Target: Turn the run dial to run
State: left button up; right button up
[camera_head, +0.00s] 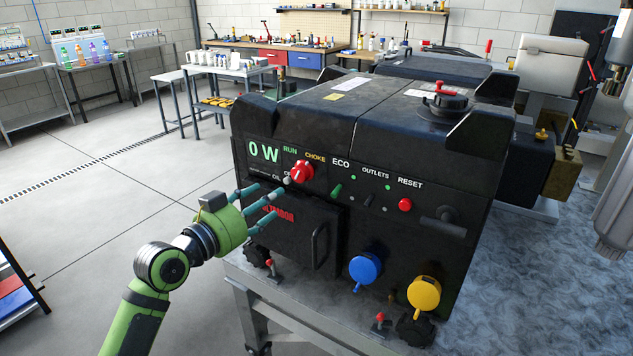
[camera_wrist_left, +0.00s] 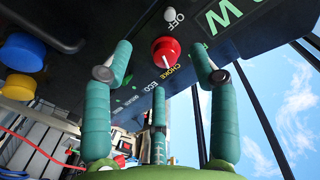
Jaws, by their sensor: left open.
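The run dial (camera_head: 302,172) is a red knob with a white mark on the upper front panel of a black generator (camera_head: 400,215). OFF, RUN and CHOKE labels surround it. It also shows in the left wrist view (camera_wrist_left: 166,49), ahead of and between my spread fingers. I cannot tell for sure which label its mark points at. My left gripper (camera_head: 268,203), green with teal fingers, is open and empty, to the lower left of the dial in the head view and apart from it. It shows open in the wrist view too (camera_wrist_left: 160,80).
The panel also has a red reset button (camera_head: 405,205), a blue outlet cap (camera_head: 365,267) and a yellow outlet cap (camera_head: 424,294). A door handle (camera_head: 319,247) sticks out below the dial. The generator stands on a metal-topped cart (camera_head: 262,290). Floor to the left is clear.

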aim_at(296, 175)
pick_arm(q)
jog(key=shift+m+h, duration=0.5)
jog(key=w+d+r, duration=0.1)
jog(key=d, duration=0.1)
jog(key=w+d+p, duration=0.1)
jog(key=d, duration=0.1)
jog(key=w+d+r+p, duration=0.1)
jog(key=w, duration=0.1)
jog(key=shift+w+d+r, duration=0.1)
jog(key=shift+d+r, duration=0.25)
jog(key=shift+d, duration=0.05)
jog(key=c, duration=1.1)
